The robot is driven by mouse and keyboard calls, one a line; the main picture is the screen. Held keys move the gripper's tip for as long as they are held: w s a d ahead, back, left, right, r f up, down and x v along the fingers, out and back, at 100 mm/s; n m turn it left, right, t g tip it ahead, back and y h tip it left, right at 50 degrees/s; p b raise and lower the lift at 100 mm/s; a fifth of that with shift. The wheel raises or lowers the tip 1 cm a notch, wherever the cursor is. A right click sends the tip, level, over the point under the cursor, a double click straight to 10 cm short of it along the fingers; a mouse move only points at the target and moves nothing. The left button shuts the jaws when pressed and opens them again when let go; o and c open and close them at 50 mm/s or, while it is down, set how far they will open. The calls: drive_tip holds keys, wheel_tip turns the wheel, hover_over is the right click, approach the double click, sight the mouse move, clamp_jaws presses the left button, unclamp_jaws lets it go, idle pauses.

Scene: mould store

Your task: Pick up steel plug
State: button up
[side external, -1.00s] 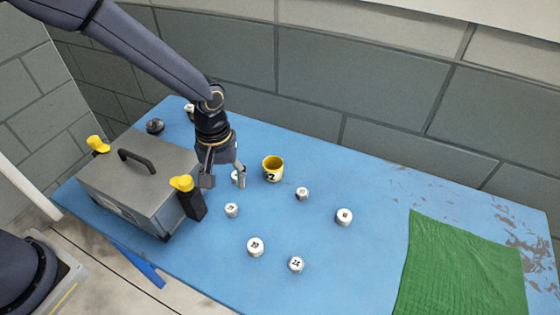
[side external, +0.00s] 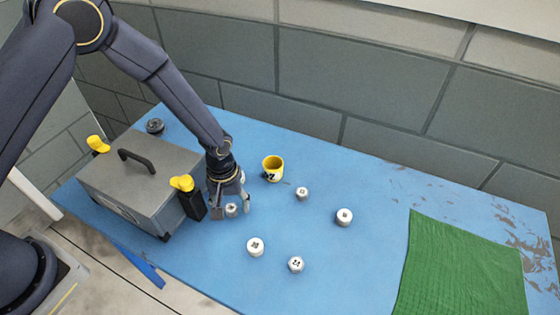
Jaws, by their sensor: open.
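Several small pale round plugs with dark marks on top lie on the blue table (side external: 330,270). I cannot tell from their look which one is the steel plug. One plug (side external: 231,209) sits between the fingers of my gripper (side external: 231,212), which is open and low over the table. Whether the fingers touch it cannot be told. Other plugs stand apart to the right: one (side external: 302,193), one (side external: 344,217), one (side external: 255,247) and one (side external: 296,264). Another pale one (side external: 242,177) is partly hidden behind my gripper.
A yellow cup (side external: 272,169) stands just behind my gripper. A grey box (side external: 140,185) with a handle and yellow-topped black clamps is close on the left. A dark round object (side external: 155,126) lies behind it. A green cloth (side external: 462,270) covers the right.

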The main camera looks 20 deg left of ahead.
clamp_jaws()
idle(0.3)
